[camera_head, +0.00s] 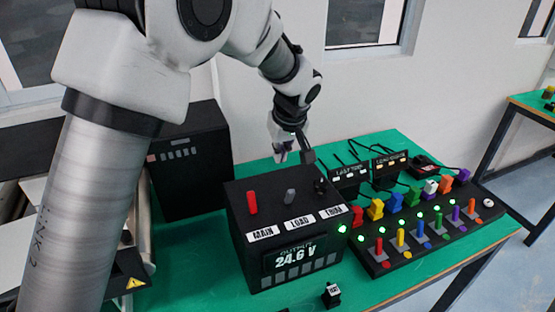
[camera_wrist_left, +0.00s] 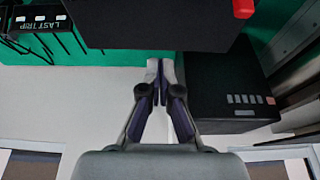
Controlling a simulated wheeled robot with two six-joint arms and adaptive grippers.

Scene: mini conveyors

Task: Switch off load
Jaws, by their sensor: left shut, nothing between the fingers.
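The black power box (camera_head: 240,243) stands on the green table and shows 24.6 V on its display (camera_head: 293,258). The LOAD lever (camera_head: 290,196) is grey and sits in the middle of the top, behind the LOAD label (camera_head: 299,222). The red MAIN lever (camera_head: 252,202) is left of it and the black TRIM knob (camera_head: 321,186) right of it. My left gripper (camera_head: 293,156) is behind and above the box, apart from the levers. In the left wrist view its fingers (camera_wrist_left: 160,72) are together and empty, near the box's dark edge (camera_wrist_left: 150,35). My right gripper is not in view.
A panel (camera_head: 400,258) with several coloured levers and lit green lamps stands right of the box. Small black display units (camera_head: 349,176) are behind it. A second black box (camera_head: 188,175) stands at the back left. A small black labelled block (camera_head: 331,295) lies in front.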

